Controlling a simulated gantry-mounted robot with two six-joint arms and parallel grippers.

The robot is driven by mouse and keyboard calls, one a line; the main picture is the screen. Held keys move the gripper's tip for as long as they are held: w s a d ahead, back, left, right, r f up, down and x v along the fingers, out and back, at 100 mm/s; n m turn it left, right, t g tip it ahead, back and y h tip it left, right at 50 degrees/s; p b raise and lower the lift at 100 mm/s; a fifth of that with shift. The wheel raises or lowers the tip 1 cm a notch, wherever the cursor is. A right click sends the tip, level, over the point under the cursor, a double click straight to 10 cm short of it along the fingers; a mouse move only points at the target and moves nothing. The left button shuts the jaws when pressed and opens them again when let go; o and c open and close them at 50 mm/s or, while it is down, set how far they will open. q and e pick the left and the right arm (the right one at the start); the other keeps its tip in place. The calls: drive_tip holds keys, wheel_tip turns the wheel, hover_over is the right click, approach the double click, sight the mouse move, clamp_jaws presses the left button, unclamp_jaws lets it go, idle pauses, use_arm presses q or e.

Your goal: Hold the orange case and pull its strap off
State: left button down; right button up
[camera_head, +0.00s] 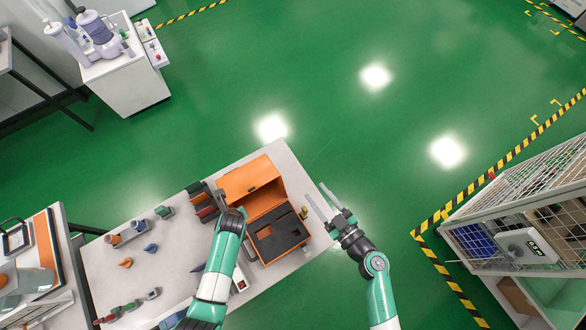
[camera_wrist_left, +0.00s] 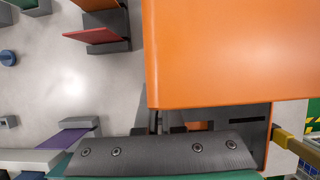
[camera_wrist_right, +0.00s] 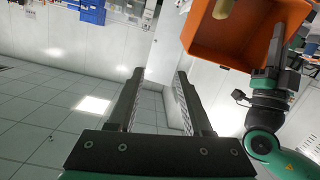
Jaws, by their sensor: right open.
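The orange case stands open on the table, its raised lid (camera_head: 252,178) at the back and its body (camera_head: 265,258) holding a dark insert (camera_head: 280,240). A small yellowish piece (camera_head: 304,213), perhaps the strap, sits at the case's right side; it also shows in the left wrist view (camera_wrist_left: 290,144) and the right wrist view (camera_wrist_right: 222,8). My left gripper (camera_head: 240,213) is at the case's left wall; the lid hides its fingers in its wrist view, so its grip is unclear. My right gripper (camera_head: 325,203) is open and empty, right of the case, apart from it.
Dark red and grey holders (camera_head: 203,200) stand close left of the case. Several small coloured parts lie on the table's left (camera_head: 125,262). The floor right of the table is clear up to a wire cage (camera_head: 530,200).

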sight(304, 212)
drive_tip(key=s+f+m+h, duration=0.1)
drive_tip(key=s+f+m, duration=0.2)
drive_tip(key=s+f, duration=0.5)
drive_tip(key=x, duration=1)
drive_tip(key=shift+w+f+g, duration=0.25)
drive_tip(key=shift+w+g, duration=0.05)
drive_tip(key=shift+g, duration=0.1)
drive_tip(key=shift+a, duration=0.15)
drive_tip(key=shift+c, duration=0.3)
clamp_jaws()
idle(0.9)
